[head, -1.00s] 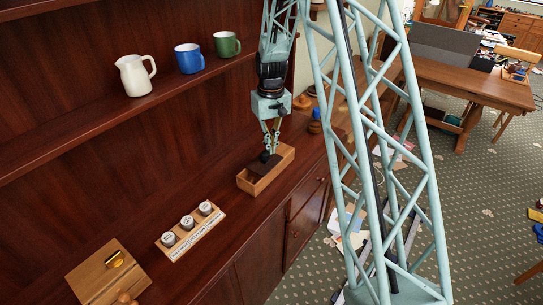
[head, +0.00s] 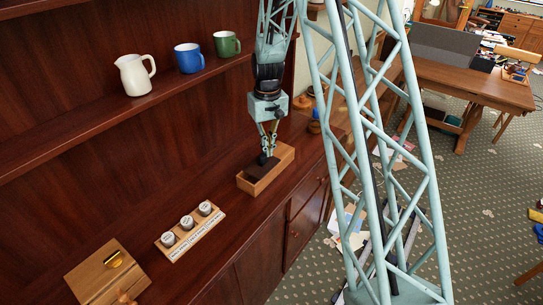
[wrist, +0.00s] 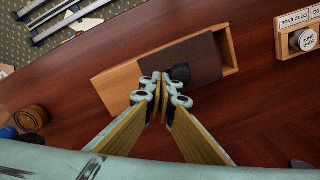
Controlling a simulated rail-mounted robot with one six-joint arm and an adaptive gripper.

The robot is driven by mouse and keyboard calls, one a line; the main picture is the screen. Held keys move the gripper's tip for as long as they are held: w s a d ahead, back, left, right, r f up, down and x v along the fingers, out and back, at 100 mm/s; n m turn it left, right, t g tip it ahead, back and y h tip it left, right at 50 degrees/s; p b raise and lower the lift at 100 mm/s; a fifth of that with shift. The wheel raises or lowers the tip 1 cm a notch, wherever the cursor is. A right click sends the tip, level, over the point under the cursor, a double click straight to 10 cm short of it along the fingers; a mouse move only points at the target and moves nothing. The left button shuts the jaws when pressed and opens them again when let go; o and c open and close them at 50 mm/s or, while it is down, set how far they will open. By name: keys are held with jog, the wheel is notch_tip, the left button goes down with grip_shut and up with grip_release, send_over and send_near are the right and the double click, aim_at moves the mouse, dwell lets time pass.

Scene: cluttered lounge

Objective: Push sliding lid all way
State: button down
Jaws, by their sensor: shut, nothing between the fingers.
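A light wooden box (wrist: 117,88) lies on the dark red-brown counter, and it also shows in the head view (head: 281,165). Its dark brown sliding lid (wrist: 205,58) covers the middle and right of the box in the wrist view. A narrow open gap shows at the box's right end there, and light wood is uncovered at the left. A round black knob (wrist: 181,73) stands on the lid. My gripper (wrist: 163,78) is shut and empty, with its fingertips low over the lid at the knob's left side. Whether they touch the knob is hard to tell.
A wooden rack (head: 190,232) with several round-topped items stands on the counter nearer the front left. A white jug (head: 135,75), blue mug (head: 188,59) and green mug (head: 227,44) stand on the shelf.

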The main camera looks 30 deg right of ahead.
aim_at(263, 155)
jog(key=shift+s+a+b, duration=0.15)
jog(key=shift+s+a, duration=0.25)
jog(key=shift+a, duration=0.35)
jog(key=shift+s+a+b, duration=0.15)
jog(key=shift+s+a, duration=0.2)
jog(key=shift+a, duration=0.35)
dwell(0.4)
jog(key=shift+w+d, duration=0.1)
jog(key=shift+d, duration=0.15)
jog(key=shift+w+d, duration=0.2)
jog(key=shift+d, duration=0.2)
jog(key=shift+r, duration=0.15)
dwell(0.4)
notch_tip(263, 155, up, 7)
jog(key=p, duration=0.3)
dwell(0.9)
jog(key=shift+f, duration=0.2)
dwell(0.4)
